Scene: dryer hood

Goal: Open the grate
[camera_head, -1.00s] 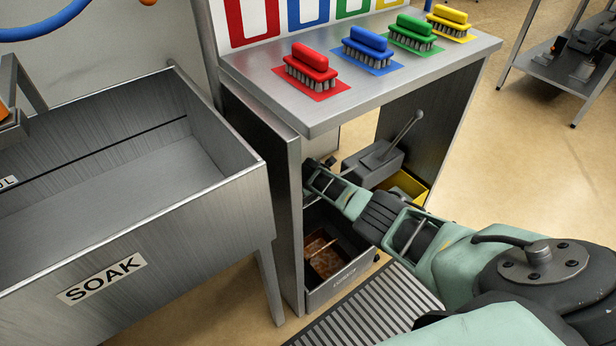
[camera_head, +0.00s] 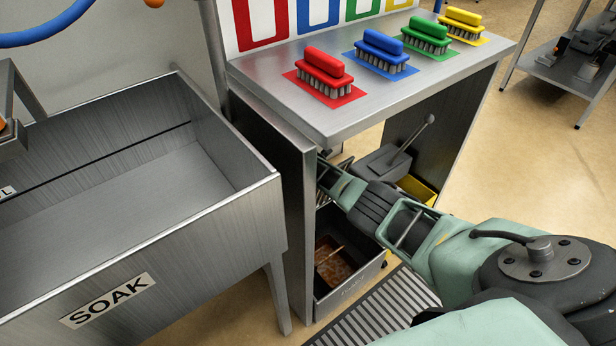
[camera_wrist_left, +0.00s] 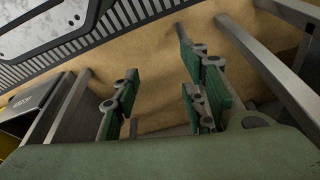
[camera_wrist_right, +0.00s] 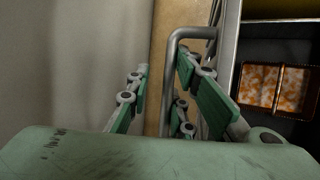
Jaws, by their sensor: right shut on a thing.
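My right gripper (camera_wrist_right: 165,95) is at a bent grey metal handle (camera_wrist_right: 171,75) in the right wrist view. I cannot tell how the handle joins the grate, and no grate stands out clearly. My left gripper (camera_wrist_left: 163,95) is open and empty above the tan floor in the left wrist view.
A bin (camera_head: 350,293) with a rusty-brown inside stands under the table (camera_head: 340,115), beside my right forearm. Coloured brushes lie on the table. The SOAK sink (camera_head: 210,240) stands to the left. A grey box with a lever (camera_head: 408,145) is behind my arm.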

